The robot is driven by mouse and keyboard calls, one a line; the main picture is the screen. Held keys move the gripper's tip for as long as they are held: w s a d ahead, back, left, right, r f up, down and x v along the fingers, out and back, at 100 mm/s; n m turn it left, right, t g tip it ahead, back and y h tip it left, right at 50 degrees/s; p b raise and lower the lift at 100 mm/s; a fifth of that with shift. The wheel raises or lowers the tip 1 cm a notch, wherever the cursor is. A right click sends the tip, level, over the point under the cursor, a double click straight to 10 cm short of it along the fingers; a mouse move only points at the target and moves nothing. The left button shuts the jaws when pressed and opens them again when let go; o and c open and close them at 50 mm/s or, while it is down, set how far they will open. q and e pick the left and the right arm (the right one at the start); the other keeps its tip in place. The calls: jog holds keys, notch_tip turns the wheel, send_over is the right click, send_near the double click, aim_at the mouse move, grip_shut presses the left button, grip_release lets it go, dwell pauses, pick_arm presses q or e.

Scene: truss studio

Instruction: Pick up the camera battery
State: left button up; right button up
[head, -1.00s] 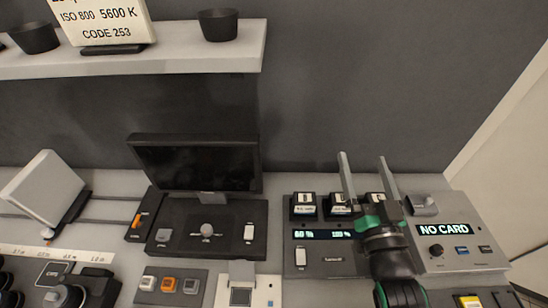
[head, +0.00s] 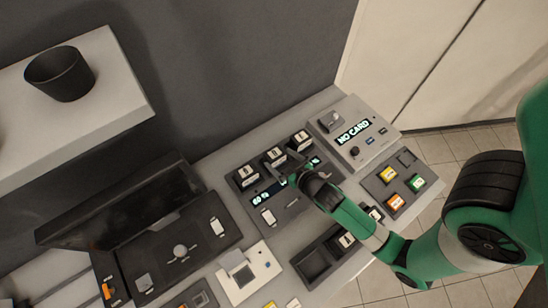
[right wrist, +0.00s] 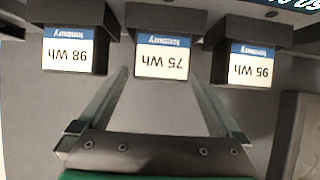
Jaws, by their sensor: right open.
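Three dark camera batteries with white and blue labels stand in a row in the charger (head: 290,205). In the right wrist view they read 98 Wh (right wrist: 70,50), 75 Wh (right wrist: 162,55) and 95 Wh (right wrist: 248,62), upside down. My right gripper (head: 291,165) is open and empty at the charger, by the middle battery (head: 274,157). In the right wrist view its fingers (right wrist: 160,88) point towards the 75 Wh battery, their tips near its two sides; contact cannot be told. My left gripper is not in view.
The NO CARD unit (head: 352,131) stands right of the charger. A button panel (head: 385,182) and a dark tray (head: 312,263) holding a labelled block lie nearer. A monitor (head: 120,208) stands left, below a shelf (head: 112,85) with a black cup (head: 60,72).

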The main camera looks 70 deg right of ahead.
aim_at(270, 151)
jog(key=x, duration=0.7)
jog(key=shift+w+r+b, duration=0.1)
jog(key=shift+r+b, duration=0.15)
jog(key=shift+b, duration=0.05)
jog(key=shift+r, duration=0.1)
grip_shut()
